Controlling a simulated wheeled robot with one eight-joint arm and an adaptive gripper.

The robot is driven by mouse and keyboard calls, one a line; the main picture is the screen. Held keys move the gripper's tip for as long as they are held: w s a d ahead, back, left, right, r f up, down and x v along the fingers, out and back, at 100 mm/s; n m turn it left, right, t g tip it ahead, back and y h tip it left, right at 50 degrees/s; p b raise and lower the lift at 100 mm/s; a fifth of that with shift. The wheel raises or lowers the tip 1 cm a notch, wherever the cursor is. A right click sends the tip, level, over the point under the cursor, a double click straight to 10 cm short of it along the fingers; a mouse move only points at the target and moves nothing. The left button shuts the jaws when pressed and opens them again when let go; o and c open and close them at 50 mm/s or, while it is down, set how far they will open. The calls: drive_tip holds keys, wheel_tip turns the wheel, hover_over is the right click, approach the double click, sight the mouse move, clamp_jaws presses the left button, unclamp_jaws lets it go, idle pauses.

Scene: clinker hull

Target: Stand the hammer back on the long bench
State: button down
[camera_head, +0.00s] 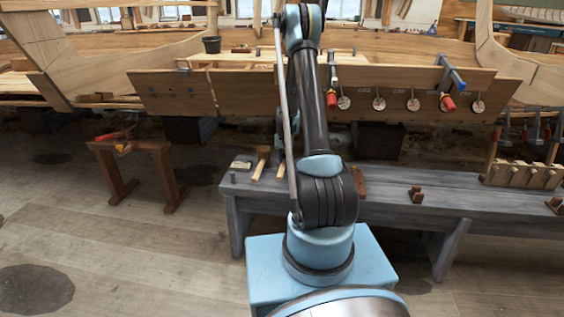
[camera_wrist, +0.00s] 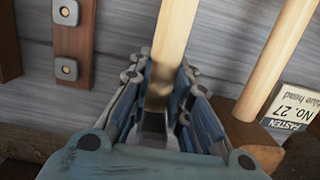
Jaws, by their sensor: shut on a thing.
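In the wrist view, my gripper (camera_wrist: 165,90) is shut on a pale wooden handle (camera_wrist: 174,38), taken to be the hammer's. The handle runs from between the fingers to the top edge; no hammer head shows there, and its lower end is hidden by the fingers. The grey planks of the long bench (camera_wrist: 225,40) fill the background; I cannot tell whether the hammer touches them. In the head view, the long bench (camera_head: 450,190) runs to the right behind my arm, and my gripper is hidden.
A wooden mallet (camera_wrist: 243,132) with a pale handle is close right of my gripper, beside a labelled box (camera_wrist: 295,112). A dark wooden strip with two bolts (camera_wrist: 73,40) is at left. A trestle (camera_head: 130,150) stands left of the bench. A rack (camera_head: 522,174) stands on its right.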

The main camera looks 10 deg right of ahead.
drive_tip(key=shift+f, duration=0.3)
drive_tip(key=shift+f, duration=0.35)
idle(0.4)
drive_tip(key=c, duration=1.4)
unclamp_jaws()
drive_tip(key=shift+r, duration=4.05)
